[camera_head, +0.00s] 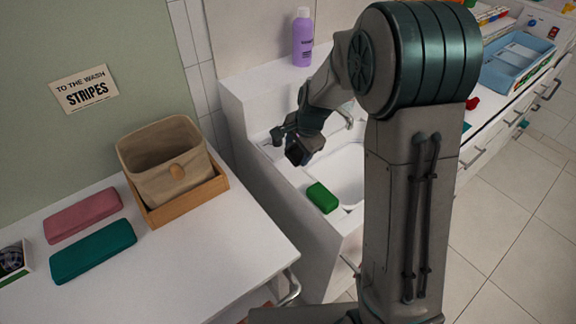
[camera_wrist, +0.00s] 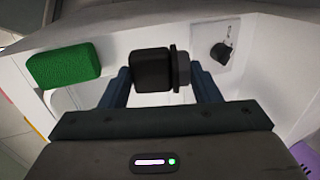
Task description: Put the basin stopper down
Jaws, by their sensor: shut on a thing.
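My gripper (camera_wrist: 160,85) is shut on the basin stopper (camera_wrist: 152,72), a dark block with a round flange, held sideways between the two blue fingers. In the head view my gripper (camera_head: 300,152) is over the left part of the white basin unit (camera_head: 250,95), near the basin (camera_head: 347,172). The stopper seems to be the dark shape at its tip there, but it is small. In the wrist view the stopper appears above the white surface; I cannot tell whether it touches it.
A green sponge (camera_head: 322,197) lies on the basin's front rim, also in the wrist view (camera_wrist: 64,64). A pale square with a dark fitting (camera_wrist: 222,52) lies beside the stopper in the wrist view. A purple bottle (camera_head: 302,38) stands behind. A fabric basket (camera_head: 165,165) stands left.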

